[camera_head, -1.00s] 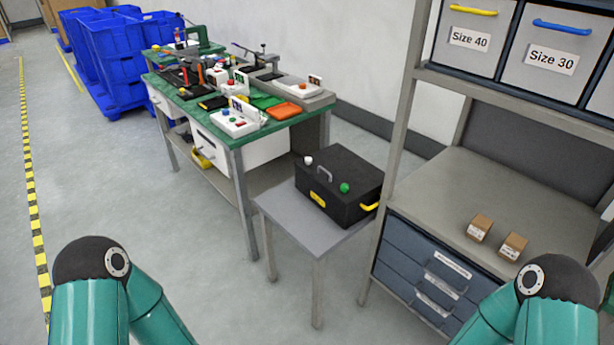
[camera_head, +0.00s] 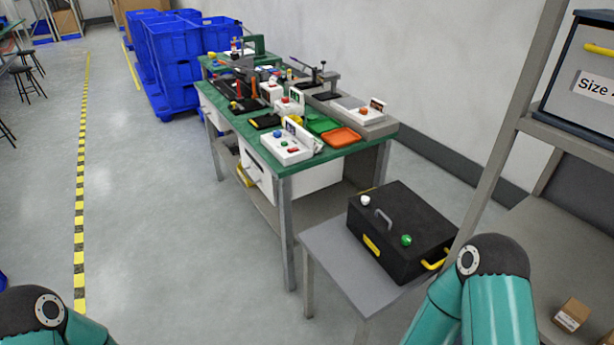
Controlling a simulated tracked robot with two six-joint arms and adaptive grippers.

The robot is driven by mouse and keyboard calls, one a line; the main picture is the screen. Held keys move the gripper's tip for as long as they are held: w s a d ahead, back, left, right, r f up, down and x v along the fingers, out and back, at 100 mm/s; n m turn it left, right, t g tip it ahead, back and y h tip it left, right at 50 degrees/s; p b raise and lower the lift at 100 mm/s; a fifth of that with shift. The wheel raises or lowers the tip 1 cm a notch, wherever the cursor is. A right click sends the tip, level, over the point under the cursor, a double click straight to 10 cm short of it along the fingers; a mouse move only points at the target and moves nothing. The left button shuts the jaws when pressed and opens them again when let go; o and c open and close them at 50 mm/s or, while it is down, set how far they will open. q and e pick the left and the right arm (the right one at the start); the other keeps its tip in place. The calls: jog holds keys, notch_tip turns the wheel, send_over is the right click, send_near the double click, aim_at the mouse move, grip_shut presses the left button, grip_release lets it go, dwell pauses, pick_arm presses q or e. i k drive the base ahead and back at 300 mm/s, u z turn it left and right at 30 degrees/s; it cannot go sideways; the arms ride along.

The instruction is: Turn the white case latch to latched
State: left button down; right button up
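The black case (camera_head: 404,230) sits on a small grey table (camera_head: 336,262) right of centre. A white knob-like latch (camera_head: 365,201) is on the case's left end, near its top edge. A green knob (camera_head: 406,240) is nearer the front. A grey handle (camera_head: 384,218) lies between the two knobs. Yellow handles show on the case's front and right sides. The latch's turned position is too small to tell. Only upper links of my two arms show, at the lower left and lower right. Neither gripper is in view.
A green-topped workbench (camera_head: 240,130) with devices and trays stands behind and left of the small table. A metal shelf rack (camera_head: 507,130) stands at the right, with small brown boxes (camera_head: 571,314). Blue crates (camera_head: 172,60) are stacked at the back.

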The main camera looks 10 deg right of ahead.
aim_at(365, 201)
jog(key=u, duration=0.15)
jog(key=i, duration=1)
jog(key=z, duration=0.15)
